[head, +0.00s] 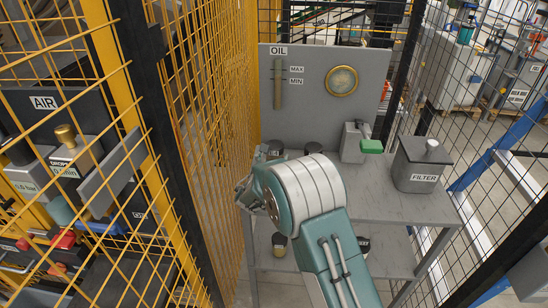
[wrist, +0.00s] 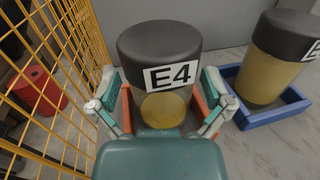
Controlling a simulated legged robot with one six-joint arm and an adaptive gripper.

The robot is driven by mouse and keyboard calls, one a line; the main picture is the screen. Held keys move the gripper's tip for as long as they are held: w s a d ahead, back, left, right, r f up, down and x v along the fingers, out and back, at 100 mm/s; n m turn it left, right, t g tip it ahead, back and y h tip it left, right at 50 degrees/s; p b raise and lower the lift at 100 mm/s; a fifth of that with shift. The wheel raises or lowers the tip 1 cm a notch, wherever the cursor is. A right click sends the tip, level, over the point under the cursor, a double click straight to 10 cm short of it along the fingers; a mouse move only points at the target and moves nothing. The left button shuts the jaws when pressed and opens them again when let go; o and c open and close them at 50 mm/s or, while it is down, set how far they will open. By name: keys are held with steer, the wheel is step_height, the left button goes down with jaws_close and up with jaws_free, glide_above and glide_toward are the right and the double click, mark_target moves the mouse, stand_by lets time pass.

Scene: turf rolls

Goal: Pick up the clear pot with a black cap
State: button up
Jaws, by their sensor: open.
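A clear pot with a black cap (wrist: 160,45) stands upright in the middle of the wrist view, with a white E4 label and yellowish contents.
A yellow mesh fence (head: 205,120) runs close along the left of the grey table (head: 390,207). A grey OIL panel (head: 310,105) stands at the back. A green-ended valve (head: 371,146) and a FILTER box (head: 422,165) are at the right. Pots (head: 279,244) stand on the lower shelf.

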steer(key=c, duration=1.2)
steer(key=shift+o, duration=0.2)
